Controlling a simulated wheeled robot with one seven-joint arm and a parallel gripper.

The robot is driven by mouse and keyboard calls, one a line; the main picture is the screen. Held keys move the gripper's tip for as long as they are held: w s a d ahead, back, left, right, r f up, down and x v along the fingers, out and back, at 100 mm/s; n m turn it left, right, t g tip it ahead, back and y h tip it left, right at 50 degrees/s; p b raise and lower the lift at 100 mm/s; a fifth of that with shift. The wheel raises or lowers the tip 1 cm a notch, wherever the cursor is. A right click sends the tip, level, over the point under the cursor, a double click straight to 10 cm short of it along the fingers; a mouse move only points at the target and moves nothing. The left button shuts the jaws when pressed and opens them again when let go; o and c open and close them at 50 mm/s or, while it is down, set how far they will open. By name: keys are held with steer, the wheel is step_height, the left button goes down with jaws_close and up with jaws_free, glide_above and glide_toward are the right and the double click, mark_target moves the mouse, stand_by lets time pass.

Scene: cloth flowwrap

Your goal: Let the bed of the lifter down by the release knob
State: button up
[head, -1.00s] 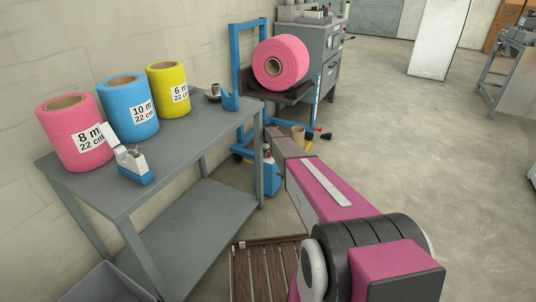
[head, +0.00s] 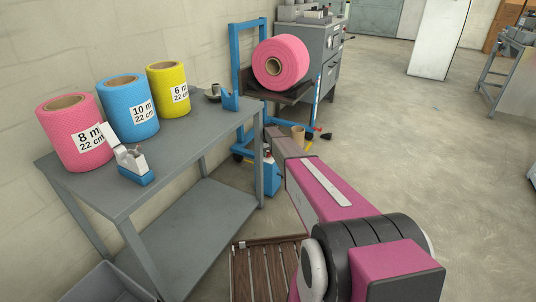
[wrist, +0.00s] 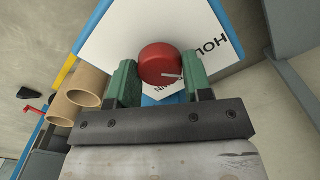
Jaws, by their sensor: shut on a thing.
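The lifter has a blue upright frame (head: 237,60) and a dark bed (head: 297,97) at the far end of the table. A large pink roll (head: 280,62) lies on the bed. In the wrist view, the red release knob (wrist: 159,60) sits on a white plate (wrist: 110,38) with partly covered black lettering, including "HOL". A pale pointer line on the knob faces right. My gripper (wrist: 161,78) is shut on the knob, a green finger on each side. In the head view, my gripper is hidden or too small to make out beyond my arm.
A grey table (head: 190,137) on the left holds pink, blue and yellow rolls and a tape dispenser (head: 133,165). Cardboard tubes (wrist: 82,88) are beside the plate. A slatted wooden pallet (head: 268,272) lies low in front. The floor to the right is open.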

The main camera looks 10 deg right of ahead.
mark_target(268, 153)
steer(key=m, duration=0.5)
steer(key=shift+m, duration=0.3)
steer(key=m, duration=0.5)
steer(key=shift+m, duration=0.4)
steer(key=o, duration=0.9)
step_height(268, 153, up, 11)
steer(key=shift+f, duration=0.1)
steer(key=shift+d, duration=0.1)
